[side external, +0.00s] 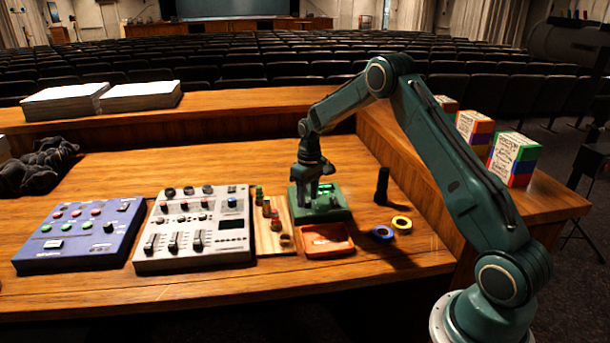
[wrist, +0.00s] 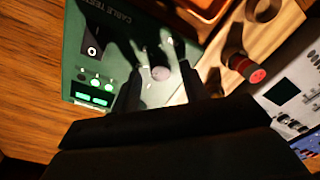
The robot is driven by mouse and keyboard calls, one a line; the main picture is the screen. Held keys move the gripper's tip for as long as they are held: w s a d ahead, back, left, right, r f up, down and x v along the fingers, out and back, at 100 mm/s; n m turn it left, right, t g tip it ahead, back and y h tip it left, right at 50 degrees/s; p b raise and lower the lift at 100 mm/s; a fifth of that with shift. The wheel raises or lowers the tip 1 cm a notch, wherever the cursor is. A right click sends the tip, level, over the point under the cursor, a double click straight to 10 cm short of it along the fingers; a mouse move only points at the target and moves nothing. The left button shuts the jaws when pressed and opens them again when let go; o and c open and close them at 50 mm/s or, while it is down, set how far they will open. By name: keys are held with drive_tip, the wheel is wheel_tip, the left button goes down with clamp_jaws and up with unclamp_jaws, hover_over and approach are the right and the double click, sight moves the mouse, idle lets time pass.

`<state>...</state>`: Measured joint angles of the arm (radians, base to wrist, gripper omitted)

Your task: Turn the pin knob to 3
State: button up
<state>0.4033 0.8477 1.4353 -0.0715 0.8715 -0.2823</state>
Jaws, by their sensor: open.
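The green cable tester (side external: 336,213) stands on the desk right of the wooden block. In the wrist view its panel (wrist: 75,65) fills the upper left, with a rocker switch, green lights and small green displays. A pale round knob (wrist: 160,73) shows on the panel between my fingers; its scale and pointer cannot be read, and shadow and the fingers hide part of its surroundings. My gripper (side external: 316,196) points down over the tester. In the wrist view its open fingers (wrist: 160,84) are on either side of the knob, with no clear contact.
A wooden block (side external: 266,240) with several colored pegs and a grey mixer (side external: 196,250) lie left of the tester. An orange tray (side external: 327,240) is in front. A black cylinder (side external: 382,186), blue ring (side external: 382,233) and yellow ring (side external: 402,224) are right.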

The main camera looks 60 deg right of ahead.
drive_tip(key=shift+f, duration=0.4)
clamp_jaws()
drive_tip(key=shift+m, duration=0.5)
drive_tip(key=m, duration=1.1)
drive_tip(key=shift+t, duration=0.3)
